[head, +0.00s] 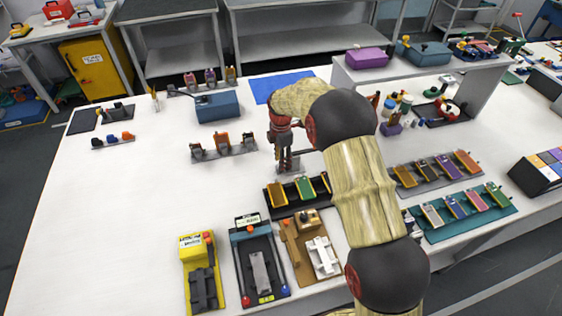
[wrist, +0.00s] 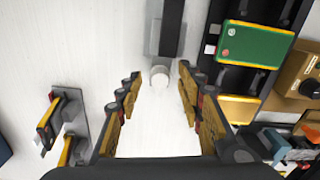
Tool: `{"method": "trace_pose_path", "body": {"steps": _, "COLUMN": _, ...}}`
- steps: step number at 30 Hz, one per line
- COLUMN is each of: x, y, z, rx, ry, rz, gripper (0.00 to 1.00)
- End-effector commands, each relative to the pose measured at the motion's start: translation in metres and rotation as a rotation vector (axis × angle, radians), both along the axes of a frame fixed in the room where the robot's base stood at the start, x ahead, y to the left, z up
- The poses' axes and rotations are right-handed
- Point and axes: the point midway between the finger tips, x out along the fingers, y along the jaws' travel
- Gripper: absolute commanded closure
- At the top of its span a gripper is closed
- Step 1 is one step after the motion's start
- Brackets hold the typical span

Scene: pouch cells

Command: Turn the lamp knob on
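My gripper (wrist: 158,84) is open in the wrist view, with its two fingers apart and bare white table between them. A pale round knob-like end (wrist: 160,76) on a dark grey bar (wrist: 170,28) lies between the fingertips. I see no contact with either finger, and I cannot tell for certain that it is the lamp knob. In the head view my gripper (head: 285,160) points down over the middle of the white table, just behind a dark tray of coloured cells. My arm hides part of that area, and no lamp is clearly recognisable.
The dark tray (wrist: 205,75) with a green cell (wrist: 255,45) lies close to the right of the fingers. A grey stand with orange-and-black clips (wrist: 65,125) is at the left. A blue box (head: 217,106) stands further back. The table's left part (head: 100,200) is clear.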

Motion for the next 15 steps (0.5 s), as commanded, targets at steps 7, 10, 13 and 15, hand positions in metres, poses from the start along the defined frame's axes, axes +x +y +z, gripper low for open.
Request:
{"method": "trace_pose_path", "body": {"steps": 7, "x": 0.0004, "y": 0.0001, "z": 0.0008, "rx": 0.000, "ry": -0.001, "rz": 0.000, "gripper": 0.65}}
{"method": "trace_pose_path", "body": {"steps": 10, "x": 0.0004, "y": 0.0000, "z": 0.0009, "rx": 0.000, "ry": -0.001, "rz": 0.000, "gripper": 0.71}}
{"method": "trace_pose_path", "body": {"steps": 13, "x": 0.0004, "y": 0.0000, "z": 0.0009, "rx": 0.000, "ry": -0.001, "rz": 0.000, "gripper": 0.77}}
{"method": "trace_pose_path", "body": {"steps": 15, "x": 0.0004, "y": 0.0000, "z": 0.0009, "rx": 0.000, "ry": -0.001, "rz": 0.000, "gripper": 0.81}}
